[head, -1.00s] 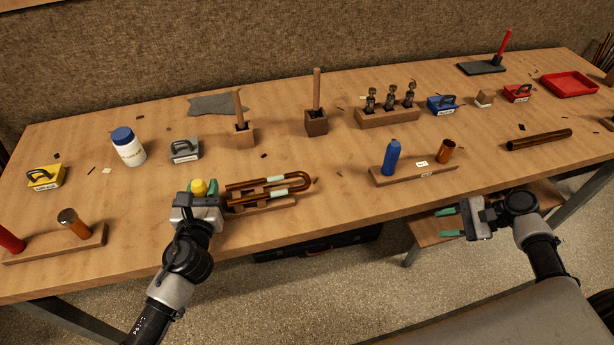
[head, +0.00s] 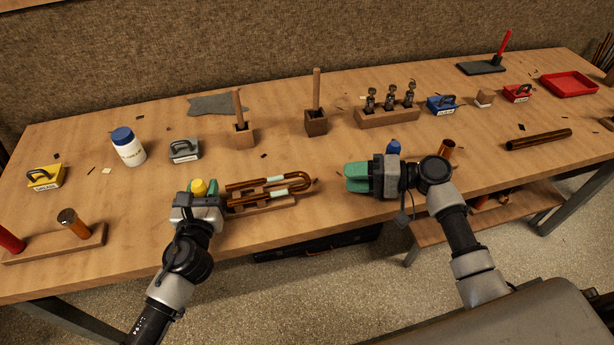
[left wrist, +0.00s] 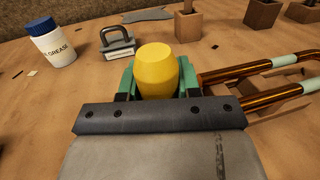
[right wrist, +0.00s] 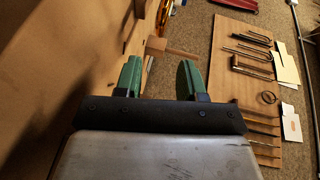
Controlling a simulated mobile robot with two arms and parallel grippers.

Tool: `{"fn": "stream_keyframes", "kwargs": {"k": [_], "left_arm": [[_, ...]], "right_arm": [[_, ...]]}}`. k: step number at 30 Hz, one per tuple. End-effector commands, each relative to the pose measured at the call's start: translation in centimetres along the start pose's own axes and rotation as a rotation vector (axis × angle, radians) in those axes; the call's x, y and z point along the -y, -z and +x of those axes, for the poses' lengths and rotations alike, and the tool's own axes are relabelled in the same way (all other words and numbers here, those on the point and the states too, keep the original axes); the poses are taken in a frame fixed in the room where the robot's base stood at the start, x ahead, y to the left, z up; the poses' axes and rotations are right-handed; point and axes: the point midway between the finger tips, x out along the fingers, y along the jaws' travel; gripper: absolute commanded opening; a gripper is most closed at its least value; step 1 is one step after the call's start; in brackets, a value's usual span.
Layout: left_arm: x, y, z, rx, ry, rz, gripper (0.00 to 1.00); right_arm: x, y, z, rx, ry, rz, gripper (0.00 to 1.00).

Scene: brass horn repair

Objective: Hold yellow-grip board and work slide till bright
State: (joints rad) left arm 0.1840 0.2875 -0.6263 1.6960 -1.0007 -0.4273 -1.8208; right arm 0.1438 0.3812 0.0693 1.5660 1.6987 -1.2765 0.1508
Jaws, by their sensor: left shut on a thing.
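The yellow grip (head: 199,187) stands upright at the left end of the slide's wooden block; it also shows in the left wrist view (left wrist: 157,72). My left gripper (head: 203,194) is shut on it. The board under the grip is hidden by the gripper. The brown, tarnished U-shaped slide (head: 298,180) with pale bands lies on its wooden block (head: 268,205), bend to the right. My right gripper (head: 350,178) is open and empty, right of the slide's bend and apart from it. Its parted green fingers show in the right wrist view (right wrist: 159,80).
A blue cylinder (head: 394,147) is partly hidden behind my right gripper, with a copper cup (head: 446,149) beside it. A grease jar (head: 128,147), yellow block (head: 45,177) and grey block (head: 184,150) stand left. Two handled wooden pots stand behind the slide.

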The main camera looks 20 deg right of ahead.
Motion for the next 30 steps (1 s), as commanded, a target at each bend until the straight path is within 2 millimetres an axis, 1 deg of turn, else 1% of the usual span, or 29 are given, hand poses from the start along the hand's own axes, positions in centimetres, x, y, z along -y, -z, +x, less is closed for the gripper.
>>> {"fn": "stream_keyframes", "kwargs": {"k": [9, 15, 18, 21, 29, 30], "left_arm": [[0.0, 0.0, 0.0, 0.0, 0.0, 0.001, 0.1], [0.0, 0.0, 0.0, 0.0, 0.0, 0.001, 0.1], [0.0, 0.0, 0.0, 0.0, 0.0, 0.001, 0.1], [0.0, 0.0, 0.0, 0.0, 0.0, 0.001, 0.1], [0.0, 0.0, 0.0, -0.001, 0.0, 0.0, 0.1], [0.0, 0.0, 0.0, 0.0, 0.0, 0.0, 0.1]], "right_arm": [[0.0, 0.0, 6.2, 0.002, 0.003, 0.005, 0.39], [0.0, 0.0, 9.3, 0.001, 0.001, 0.006, 0.39], [0.0, 0.0, 10.2, 0.0, 0.0, 0.005, 0.39], [-0.1, 0.0, 10.7, 0.0, -0.001, 0.005, 0.39], [-0.1, 0.0, 10.8, 0.0, -0.001, 0.005, 0.39], [-0.1, 0.0, 10.8, 0.0, -0.001, 0.005, 0.36]]}}
